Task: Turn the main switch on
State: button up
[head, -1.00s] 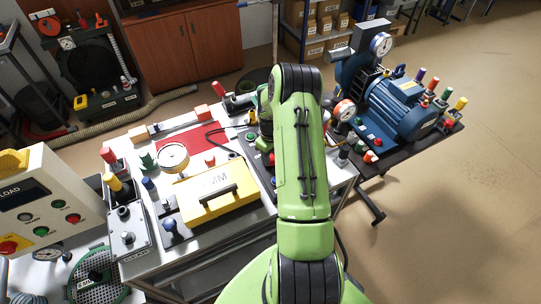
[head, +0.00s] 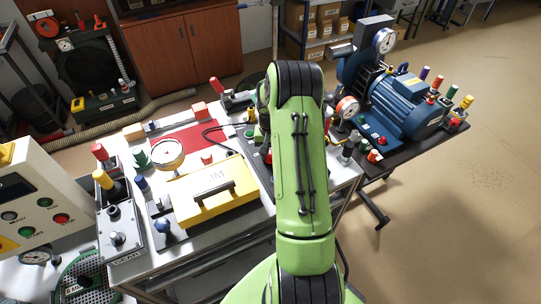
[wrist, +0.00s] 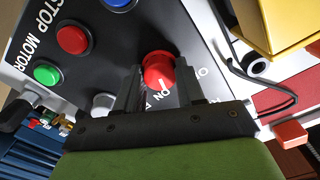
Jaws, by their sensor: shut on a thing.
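The main switch is a red round knob (wrist: 156,68) on a dark panel, with "ON" and "O" lettering partly visible beside it in the wrist view. A white mark shows on the knob's near side; its exact setting I cannot tell. My gripper (wrist: 158,80) has one finger on each side of the knob and is shut on it. In the head view my green arm hides the gripper and the knob.
In the wrist view, a red button (wrist: 72,40), a green button (wrist: 47,74) and a blue button (wrist: 119,3) sit left of the knob. A black cable (wrist: 262,92) and a yellow case (wrist: 284,22) lie to the right. A blue motor (head: 405,105) stands right of my arm.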

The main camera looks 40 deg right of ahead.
aim_at(270, 154)
jog(key=shift+m+b, duration=0.55)
jog(key=shift+m, duration=1.45)
jog(key=o, duration=1)
jog(key=shift+r, duration=0.1)
notch_tip(270, 154, up, 16)
jog(key=shift+f+p, duration=0.2)
jog(key=shift+p, duration=0.2)
